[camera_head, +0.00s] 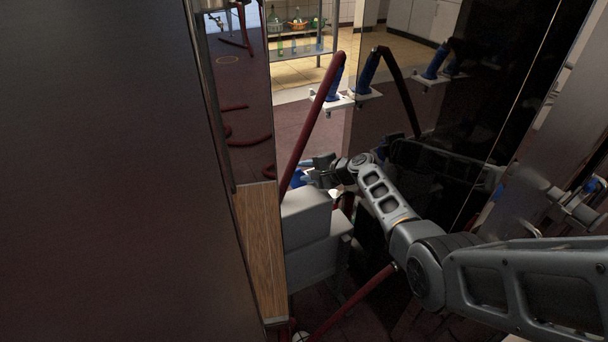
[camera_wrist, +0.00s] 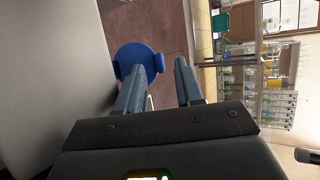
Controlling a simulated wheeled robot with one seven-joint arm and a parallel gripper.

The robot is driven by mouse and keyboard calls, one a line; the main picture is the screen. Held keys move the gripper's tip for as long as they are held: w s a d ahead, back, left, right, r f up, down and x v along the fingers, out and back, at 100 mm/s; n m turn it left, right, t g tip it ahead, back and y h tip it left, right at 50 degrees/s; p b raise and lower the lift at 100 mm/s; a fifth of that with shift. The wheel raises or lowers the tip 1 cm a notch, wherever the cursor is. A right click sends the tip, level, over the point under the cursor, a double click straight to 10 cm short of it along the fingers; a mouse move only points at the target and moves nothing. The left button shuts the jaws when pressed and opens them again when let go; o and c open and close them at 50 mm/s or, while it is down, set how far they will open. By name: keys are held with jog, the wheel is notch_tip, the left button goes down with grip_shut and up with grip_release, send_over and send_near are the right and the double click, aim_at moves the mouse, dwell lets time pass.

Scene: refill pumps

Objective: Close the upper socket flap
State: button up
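My gripper (camera_wrist: 161,66) is open in the wrist view, with a clear gap between its two fingers and nothing held. A round blue part with side tabs (camera_wrist: 136,58), which may be the socket flap, lies just beyond the left finger, beside a grey housing (camera_wrist: 45,60). The left finger overlaps its lower edge, and I cannot tell if they touch. In the head view my gripper (camera_head: 313,175) is small and dark, at the end of my outstretched arm. A bit of blue (camera_head: 298,178) shows beside it, above a light grey box (camera_head: 304,216). Which flap is the upper one is unclear.
A dark red hose (camera_head: 311,130) rises to a blue nozzle (camera_head: 335,84) on a white bracket behind my gripper. A large dark panel (camera_head: 110,180) fills the left. A glossy dark wall (camera_head: 450,110) stands close on the right, with reflections. A shelf (camera_wrist: 265,70) stands far back.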

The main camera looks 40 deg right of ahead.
jog(key=shift+w+a+f, duration=0.1)
jog(key=shift+w+f, duration=0.2)
jog(key=shift+w, duration=0.25)
jog(key=shift+c, duration=0.5)
grip_shut()
dwell(0.6)
